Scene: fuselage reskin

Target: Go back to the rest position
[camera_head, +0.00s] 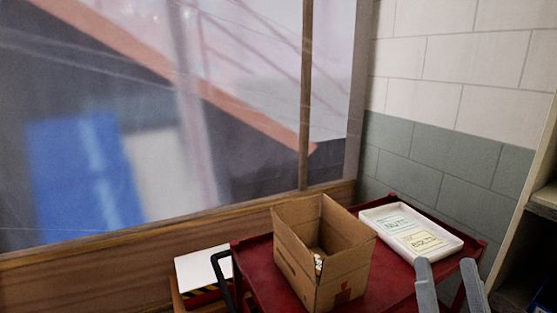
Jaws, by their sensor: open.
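My gripper (449,276) shows at the lower right of the head view. Its two grey fingers point upward and stand apart, with nothing between them. Only the finger ends show; the rest of my arm is out of the picture. The fingers appear in front of the right part of a red cart (394,287), just below a white tray in the picture. I cannot tell how far they are from the cart.
An open cardboard box (341,278) with small pale items inside stands on the cart. A white tray (455,243) with labels reading nuts and bolts lies to its right. A black handle (217,268) juts out left. A shelf (543,198) stands right, a brick wall (448,180) behind.

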